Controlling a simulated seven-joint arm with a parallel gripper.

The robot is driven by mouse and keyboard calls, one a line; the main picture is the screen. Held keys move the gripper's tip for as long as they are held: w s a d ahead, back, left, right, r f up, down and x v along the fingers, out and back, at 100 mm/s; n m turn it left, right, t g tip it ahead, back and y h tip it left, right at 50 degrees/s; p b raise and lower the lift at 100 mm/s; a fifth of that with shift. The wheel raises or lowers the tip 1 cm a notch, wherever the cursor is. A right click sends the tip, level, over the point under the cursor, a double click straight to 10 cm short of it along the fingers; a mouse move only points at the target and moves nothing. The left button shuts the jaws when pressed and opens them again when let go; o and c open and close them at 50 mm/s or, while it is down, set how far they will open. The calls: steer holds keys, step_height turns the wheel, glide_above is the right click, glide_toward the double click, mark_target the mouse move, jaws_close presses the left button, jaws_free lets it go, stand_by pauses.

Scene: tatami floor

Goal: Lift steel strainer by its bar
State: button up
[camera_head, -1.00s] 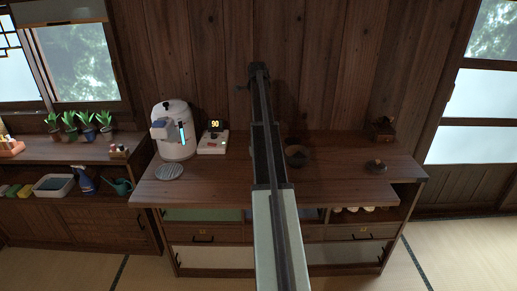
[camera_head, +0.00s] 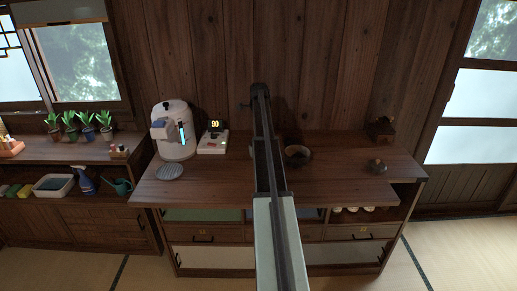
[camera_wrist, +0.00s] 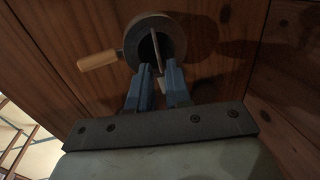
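A dark round pot (camera_wrist: 155,42) with a light wooden side handle (camera_wrist: 98,60) stands on the wooden counter in the wrist view. A thin pale bar (camera_wrist: 155,46) crosses its dark opening; I take it for the strainer's bar, but the strainer itself is not clear in the shadow. My gripper (camera_wrist: 160,68) has its two blue fingers apart at the pot's near rim. The bar's near end lies toward the gap between them, and I see no clear grip on it. In the head view the pot (camera_head: 298,154) shows just right of my arm, which hides my gripper.
A white water boiler (camera_head: 173,132), a device reading 90 (camera_head: 213,142) and a round grey mat (camera_head: 169,172) are on the counter's left. A small dark item (camera_head: 377,166) and a dark box (camera_head: 381,130) are on the right. A wooden wall stands close behind.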

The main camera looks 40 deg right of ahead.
steer(key=f, duration=0.4)
steer(key=shift+w+d+f, duration=0.15)
steer(key=shift+w, duration=0.1)
steer(key=shift+c, duration=0.2)
jaws_close()
